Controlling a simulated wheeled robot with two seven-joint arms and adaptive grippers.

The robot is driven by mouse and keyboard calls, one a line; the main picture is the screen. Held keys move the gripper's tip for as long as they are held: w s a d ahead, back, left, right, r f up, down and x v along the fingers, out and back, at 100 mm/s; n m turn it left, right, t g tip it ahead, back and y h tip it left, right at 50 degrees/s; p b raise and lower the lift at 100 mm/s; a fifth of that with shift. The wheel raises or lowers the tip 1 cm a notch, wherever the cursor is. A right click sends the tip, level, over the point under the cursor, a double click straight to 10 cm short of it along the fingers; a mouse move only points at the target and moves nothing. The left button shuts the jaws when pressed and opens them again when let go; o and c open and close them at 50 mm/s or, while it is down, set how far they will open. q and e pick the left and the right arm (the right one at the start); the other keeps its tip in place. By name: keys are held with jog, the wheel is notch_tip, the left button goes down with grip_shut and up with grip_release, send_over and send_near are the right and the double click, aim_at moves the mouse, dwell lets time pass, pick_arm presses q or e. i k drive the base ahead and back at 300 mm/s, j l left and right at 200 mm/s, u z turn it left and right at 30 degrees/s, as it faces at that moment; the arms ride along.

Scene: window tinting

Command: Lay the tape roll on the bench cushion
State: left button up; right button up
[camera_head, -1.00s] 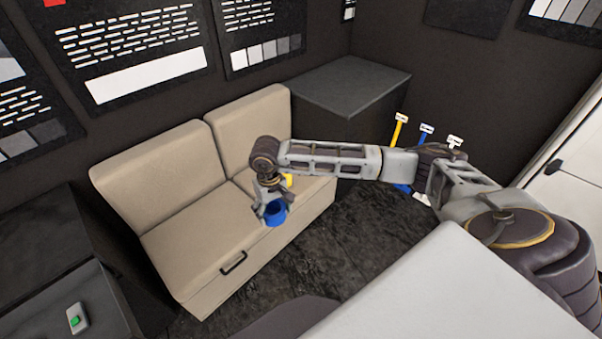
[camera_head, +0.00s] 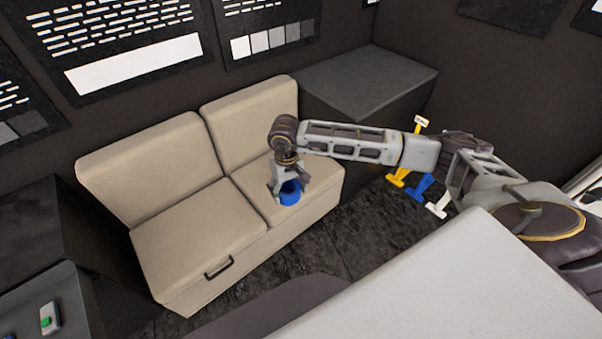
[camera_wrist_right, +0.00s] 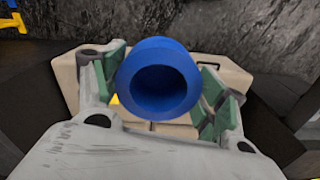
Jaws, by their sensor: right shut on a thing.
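The blue tape roll (camera_head: 291,193) is a short ring with an open centre. My right gripper (camera_head: 289,190) is shut on it and points down over the right seat of the beige bench cushion (camera_head: 259,192). I cannot tell whether the roll touches the cushion. In the right wrist view the roll (camera_wrist_right: 160,80) sits between the green-padded fingers of the gripper (camera_wrist_right: 160,92), with part of the beige bench (camera_wrist_right: 230,77) behind it. My left gripper is not in view.
A dark cabinet (camera_head: 368,78) stands right of the bench. Yellow, blue and white handled tools (camera_head: 417,190) are on the floor to the right. A dark counter (camera_head: 40,300) is at the lower left. A small yellow thing (camera_wrist_right: 114,100) shows beside the roll. The left seat (camera_head: 190,240) is clear.

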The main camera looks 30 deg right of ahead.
aim_at(310, 168)
jog(key=i+l, duration=0.2)
jog(key=l, duration=0.15)
jog(key=i+l, duration=0.2)
jog(key=l, duration=0.2)
jog(key=i+l, duration=0.15)
jog(key=l, duration=0.2)
jog(key=i+l+u, duration=0.1)
jog(key=l, duration=0.3)
jog(key=i+l, duration=0.3)
